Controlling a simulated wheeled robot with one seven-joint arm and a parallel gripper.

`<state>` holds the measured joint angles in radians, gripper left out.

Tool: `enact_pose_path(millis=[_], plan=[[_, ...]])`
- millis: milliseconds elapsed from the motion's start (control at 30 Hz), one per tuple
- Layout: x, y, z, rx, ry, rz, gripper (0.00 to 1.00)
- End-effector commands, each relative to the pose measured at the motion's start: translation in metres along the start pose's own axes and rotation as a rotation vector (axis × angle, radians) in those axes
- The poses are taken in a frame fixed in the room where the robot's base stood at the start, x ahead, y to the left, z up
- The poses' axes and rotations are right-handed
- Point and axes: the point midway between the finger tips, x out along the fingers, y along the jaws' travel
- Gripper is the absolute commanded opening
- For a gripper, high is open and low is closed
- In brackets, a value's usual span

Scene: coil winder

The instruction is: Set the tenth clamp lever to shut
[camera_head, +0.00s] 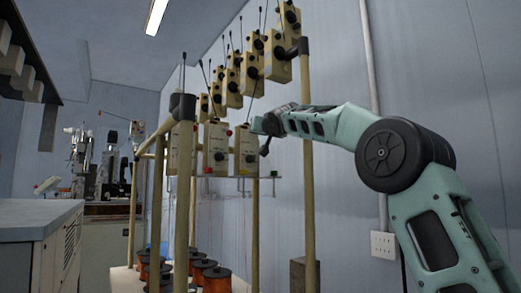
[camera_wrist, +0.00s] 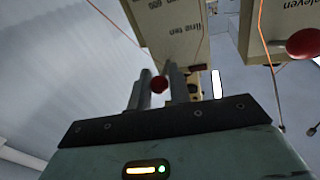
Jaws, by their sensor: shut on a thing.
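The box marked "line ten" (camera_wrist: 172,30) hangs straight ahead in the wrist view, with its lettering upside down. A red ball (camera_wrist: 159,84), the knob of its clamp lever, sits between the two fingers of my gripper (camera_wrist: 160,90). The gripper is shut on it. The lever's shaft is hidden, so its angle cannot be told. In the head view my gripper (camera_head: 262,130) is at the right end of the lower row of cream boxes, and the knob it holds cannot be made out there.
The box marked "eleven" (camera_wrist: 258,28) hangs to the right, with its own red knob (camera_wrist: 303,42) close by. Thin orange wires run past the boxes. A tan post (camera_head: 307,180) stands by my arm. Copper spools (camera_head: 216,278) stand below. A grey cabinet (camera_head: 35,240) is at left.

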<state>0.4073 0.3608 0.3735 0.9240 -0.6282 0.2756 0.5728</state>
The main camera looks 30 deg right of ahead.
Motion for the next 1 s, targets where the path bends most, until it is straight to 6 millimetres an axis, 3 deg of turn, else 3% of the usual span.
enact_pose_path(millis=[33,133,600,1000], plan=[[-0.0010,-0.0004,0.0138,0.007,0.032,-0.005,0.00],[-0.0005,-0.0001,0.0174,0.025,0.093,-0.010,0.00],[0.0021,-0.0002,0.0221,0.084,0.318,-0.030,0.00],[0.0033,0.0002,0.0205,0.105,0.387,-0.036,0.00]])
